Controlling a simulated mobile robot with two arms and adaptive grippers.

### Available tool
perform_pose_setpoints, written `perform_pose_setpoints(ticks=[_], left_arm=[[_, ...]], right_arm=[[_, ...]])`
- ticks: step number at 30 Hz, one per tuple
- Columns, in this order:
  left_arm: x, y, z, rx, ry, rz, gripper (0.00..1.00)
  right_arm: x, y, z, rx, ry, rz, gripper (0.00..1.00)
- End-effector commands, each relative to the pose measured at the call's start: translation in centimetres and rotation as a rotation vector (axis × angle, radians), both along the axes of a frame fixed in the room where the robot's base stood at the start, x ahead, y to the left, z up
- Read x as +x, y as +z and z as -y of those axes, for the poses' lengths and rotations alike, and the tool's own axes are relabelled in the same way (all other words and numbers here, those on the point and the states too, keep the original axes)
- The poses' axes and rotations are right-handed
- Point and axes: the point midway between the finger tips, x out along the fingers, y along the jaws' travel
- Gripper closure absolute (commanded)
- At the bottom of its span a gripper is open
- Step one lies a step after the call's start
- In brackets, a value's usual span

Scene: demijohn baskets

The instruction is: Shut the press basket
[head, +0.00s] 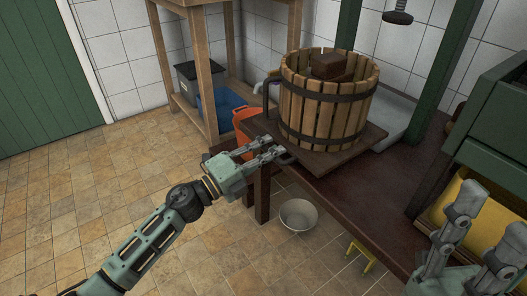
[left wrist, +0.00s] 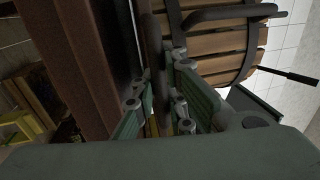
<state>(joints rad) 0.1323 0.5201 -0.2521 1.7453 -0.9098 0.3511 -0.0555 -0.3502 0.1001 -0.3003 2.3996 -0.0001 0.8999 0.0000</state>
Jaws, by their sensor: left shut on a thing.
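The press basket (head: 328,112) is a round tub of upright wooden slats with dark metal bands. It stands on a wooden board (head: 362,143) and shows at the top of the left wrist view (left wrist: 225,65). Dark wooden blocks (head: 330,66) lie inside it. A dark handle (head: 265,95) sticks out at its left side. My left gripper (head: 284,152) is low at the basket's near left side, by the board edge. In the left wrist view its fingers are shut around a dark bar (left wrist: 153,40); its far end is unclear. My right gripper (head: 478,238) is open and empty at lower right.
A dark table (head: 350,195) carries the board. A pale bowl (head: 298,214) and a yellow stool (head: 361,255) are on the floor beside it. An orange bucket (head: 243,121) stands behind my left gripper. A green post (head: 440,70) rises at right. The tiled floor at left is clear.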

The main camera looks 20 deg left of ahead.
Motion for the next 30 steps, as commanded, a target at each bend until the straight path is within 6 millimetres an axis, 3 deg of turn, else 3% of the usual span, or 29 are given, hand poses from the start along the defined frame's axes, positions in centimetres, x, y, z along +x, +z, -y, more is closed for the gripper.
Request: perform_pose_setpoints(ticks=[3, 9, 21, 22, 30], left_arm=[[2.5, 0.3, 1.8, -0.004, 0.002, -0.001, 1.0], [5.2, 0.0, 4.0, -0.003, 0.002, -0.004, 1.0], [5.8, -0.2, 4.5, 0.001, 0.002, -0.005, 1.0], [5.8, -0.2, 4.5, 0.001, 0.002, -0.005, 0.93], [5.8, -0.1, 4.5, 0.002, 0.002, -0.003, 0.7]], right_arm=[[0.0, 0.6, 0.0, 0.0, 0.0, 0.0, 0.6], [0.0, 0.6, 0.0, 0.0, -0.001, 0.001, 0.6], [0.0, 0.6, 0.0, 0.0, -0.001, 0.001, 0.6], [0.0, 0.6, 0.0, 0.0, -0.001, 0.001, 0.6], [0.0, 0.6, 0.0, 0.0, 0.0, 0.001, 0.6]])
